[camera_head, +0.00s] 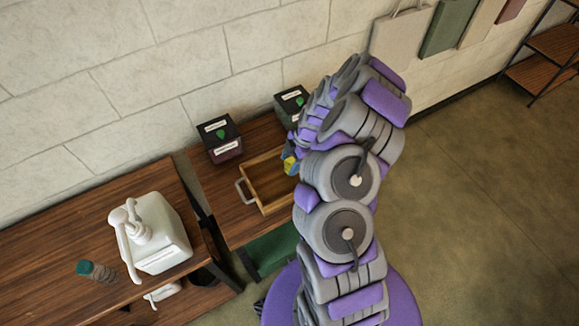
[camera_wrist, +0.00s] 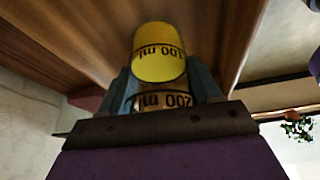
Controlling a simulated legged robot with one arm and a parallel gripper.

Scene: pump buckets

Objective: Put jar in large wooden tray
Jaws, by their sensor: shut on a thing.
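My gripper (camera_wrist: 163,88) is shut on a yellow jar (camera_wrist: 160,52) with black volume markings, held between the two fingers in the wrist view. In the head view the jar (camera_head: 290,166) shows as a small yellow patch at the end of my arm, by the right part of the large wooden tray (camera_head: 246,187). The tray has a light metal handle on its left side and sits on the wooden table. My arm hides the tray's right end. I cannot tell how high the jar is above the tray.
Two dark boxes with green emblems (camera_head: 220,138) (camera_head: 291,104) stand behind the tray near the wall. A white pump bucket (camera_head: 160,232) and a small bottle (camera_head: 96,271) are on the nearer wooden table (camera_head: 60,240) at left. Open floor (camera_head: 470,200) lies to the right.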

